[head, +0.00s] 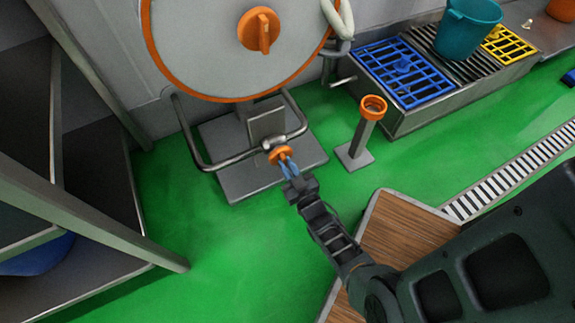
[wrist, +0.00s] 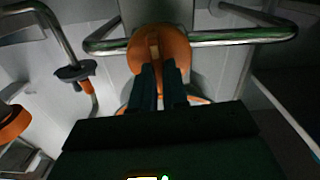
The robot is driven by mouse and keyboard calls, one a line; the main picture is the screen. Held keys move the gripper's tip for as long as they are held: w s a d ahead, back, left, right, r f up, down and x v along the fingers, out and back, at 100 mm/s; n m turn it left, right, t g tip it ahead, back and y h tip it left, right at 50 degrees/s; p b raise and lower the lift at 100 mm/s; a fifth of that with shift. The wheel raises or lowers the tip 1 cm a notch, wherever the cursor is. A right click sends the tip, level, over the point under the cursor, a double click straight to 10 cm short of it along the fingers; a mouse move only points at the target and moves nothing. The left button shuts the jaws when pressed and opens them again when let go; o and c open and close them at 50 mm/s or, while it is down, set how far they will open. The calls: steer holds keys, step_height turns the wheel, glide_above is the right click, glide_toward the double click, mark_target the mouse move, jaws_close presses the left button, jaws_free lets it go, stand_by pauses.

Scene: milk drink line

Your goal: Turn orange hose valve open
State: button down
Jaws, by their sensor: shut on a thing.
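The orange hose valve (head: 280,155) is a small round knob on the metal pipe low in front of the big disc. In the wrist view the valve (wrist: 175,40) is an orange disc with a raised grip bar, which stands roughly upright in the picture. My gripper (head: 288,166) reaches it from the front. In the wrist view my gripper (wrist: 160,72) has one finger on each side of the bar and is shut on it. The fingers hide the lower part of the knob.
A large grey disc (head: 205,50) with an orange rim and orange centre knob (head: 259,31) stands above. An orange-topped post (head: 368,122) is right of the valve. A shelf rack (head: 130,225) stands left. Green floor is clear between the rack and my arm.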

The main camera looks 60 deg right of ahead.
steer(key=shift+w+a+f+n, duration=0.1)
steer(key=shift+n, duration=2.75)
steer(key=shift+w+a+f+n, duration=0.1)
steer(key=shift+n, duration=2.7)
steer(key=shift+w+a+f+n, duration=0.1)
steer(key=shift+n, duration=2.75)
steer(key=c, duration=1.1)
jaws_free()
steer(key=shift+s, duration=0.1)
steer(key=shift+c, duration=0.2)
steer(key=p+v, duration=0.1)
steer(key=v, duration=0.6)
steer(key=shift+s+a, duration=0.2)
steer(key=shift+s, duration=0.15)
